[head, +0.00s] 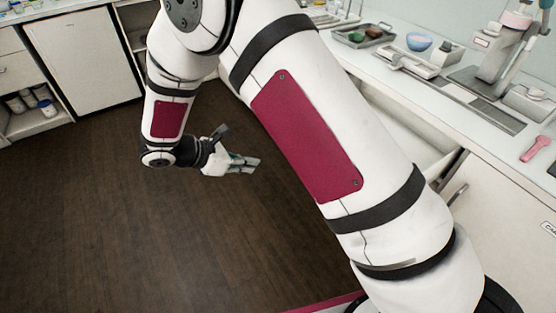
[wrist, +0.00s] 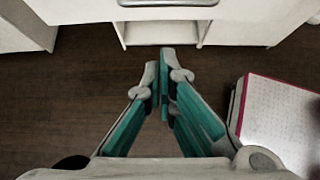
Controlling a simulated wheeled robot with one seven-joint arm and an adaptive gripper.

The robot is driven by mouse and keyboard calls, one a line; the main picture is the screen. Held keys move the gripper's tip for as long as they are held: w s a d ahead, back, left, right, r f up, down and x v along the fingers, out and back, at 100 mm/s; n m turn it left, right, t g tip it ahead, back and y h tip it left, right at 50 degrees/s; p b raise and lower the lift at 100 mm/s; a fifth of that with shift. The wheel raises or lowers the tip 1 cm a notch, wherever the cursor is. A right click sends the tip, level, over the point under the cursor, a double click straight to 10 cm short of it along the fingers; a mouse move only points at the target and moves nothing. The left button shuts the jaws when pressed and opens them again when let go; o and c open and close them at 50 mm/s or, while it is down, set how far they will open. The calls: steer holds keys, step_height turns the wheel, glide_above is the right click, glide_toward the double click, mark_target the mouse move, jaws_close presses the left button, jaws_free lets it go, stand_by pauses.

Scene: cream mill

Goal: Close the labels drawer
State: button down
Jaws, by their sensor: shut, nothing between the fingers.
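My gripper (head: 245,163) is low over the dark floor in the head view, pointing right toward the counter's cabinets. In the wrist view my gripper (wrist: 160,72) is shut, with its teal-backed fingers together and nothing between them. Ahead of the fingertips, at the top of the wrist view, is a white drawer front (wrist: 230,10) with a handle (wrist: 168,3). The fingertips look apart from it. In the head view a pale, open drawer (head: 405,128) sticks out under the counter, partly hidden behind my arm. No labels marking is readable, so I cannot confirm which drawer it is.
The counter (head: 480,115) on the right carries a tray (head: 363,36), a blue bowl (head: 419,41), a pink tool (head: 536,148) and equipment. A white cabinet (head: 80,60) and a shelf with jars (head: 30,103) stand at left. The floor (head: 90,230) is clear.

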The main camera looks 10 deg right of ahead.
steer(key=d+r+x, duration=0.1)
steer(key=r+x, duration=0.1)
steer(key=x, duration=1)
steer(key=shift+w+d+f+p, duration=0.25)
steer(key=shift+w+d+p, duration=0.15)
steer(key=shift+w+d, duration=0.1)
steer(key=shift+d, duration=0.1)
steer(key=w+d+b, duration=0.2)
steer(key=w+d, duration=0.1)
steer(key=d, duration=0.7)
steer(key=w+d+b, duration=0.2)
steer(key=w+d, duration=0.1)
steer(key=d, duration=0.7)
steer(key=w+d+b, duration=0.2)
steer(key=w+d, duration=0.2)
steer(key=d, duration=0.7)
steer(key=shift+w+d+b, duration=0.3)
steer(key=shift+d, duration=0.6)
steer(key=shift+d+r, duration=0.1)
